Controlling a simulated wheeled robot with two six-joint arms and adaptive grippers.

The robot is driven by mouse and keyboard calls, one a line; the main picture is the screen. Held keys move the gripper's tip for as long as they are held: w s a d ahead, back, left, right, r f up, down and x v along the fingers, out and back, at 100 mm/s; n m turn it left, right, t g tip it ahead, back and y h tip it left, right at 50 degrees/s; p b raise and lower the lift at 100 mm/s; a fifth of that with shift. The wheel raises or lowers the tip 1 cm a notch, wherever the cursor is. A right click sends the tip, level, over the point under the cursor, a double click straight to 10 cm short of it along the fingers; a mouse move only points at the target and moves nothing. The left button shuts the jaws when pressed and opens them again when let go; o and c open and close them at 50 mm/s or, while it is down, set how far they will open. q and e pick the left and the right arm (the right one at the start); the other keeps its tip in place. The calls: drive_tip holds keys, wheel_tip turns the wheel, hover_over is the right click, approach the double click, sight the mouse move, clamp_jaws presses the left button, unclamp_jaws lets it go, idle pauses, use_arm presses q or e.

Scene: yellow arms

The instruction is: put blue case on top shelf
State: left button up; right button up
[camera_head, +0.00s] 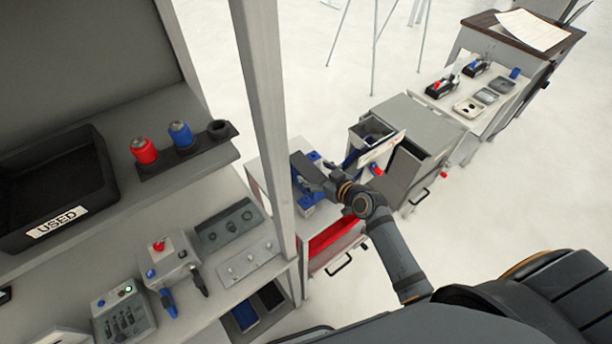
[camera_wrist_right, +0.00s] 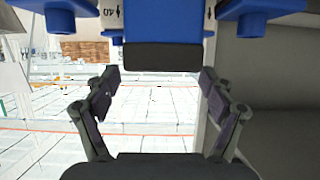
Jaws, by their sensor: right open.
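My right gripper (camera_wrist_right: 160,84) is open. In the head view it (camera_head: 315,172) reaches over a light cabinet beyond the shelf post. A blue block with a dark end (camera_wrist_right: 163,24) shows ahead of the fingers in the right wrist view, and no contact shows. Blue parts (camera_head: 303,196) lie by the gripper in the head view, partly hidden by it. I cannot tell whether these are the blue case. A flat blue item (camera_head: 245,315) sits low under the left shelving. The upper shelf (camera_head: 120,170) stands at the left. My left gripper is out of view.
The upper shelf carries a black bin marked USED (camera_head: 50,195), a red canister (camera_head: 144,150) and a blue canister (camera_head: 181,135). A grey post (camera_head: 265,110) stands left of my right arm.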

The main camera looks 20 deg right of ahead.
sight(308, 169)
drive_tip(key=shift+w+a+p, duration=0.15)
drive_tip(key=shift+w+p, duration=0.2)
drive_tip(key=shift+p, duration=0.05)
drive_tip(key=p+x, duration=0.1)
drive_tip(key=x, duration=0.2)
drive_tip(key=shift+w+a+f, duration=0.15)
drive_tip(key=shift+w+f, duration=0.05)
drive_tip(key=shift+f, duration=0.05)
drive_tip(key=shift+w+a+f, duration=0.1)
drive_tip(key=shift+w+f, duration=0.2)
drive_tip(key=shift+w, duration=0.05)
drive_tip(key=shift+s+r, duration=0.1)
drive_tip(key=shift+s, duration=0.1)
drive_tip(key=c, duration=0.4)
clamp_jaws()
wheel_tip(308, 169, up, 10)
drive_tip(key=shift+w+f+b, duration=0.1)
drive_tip(key=shift+b, duration=0.65)
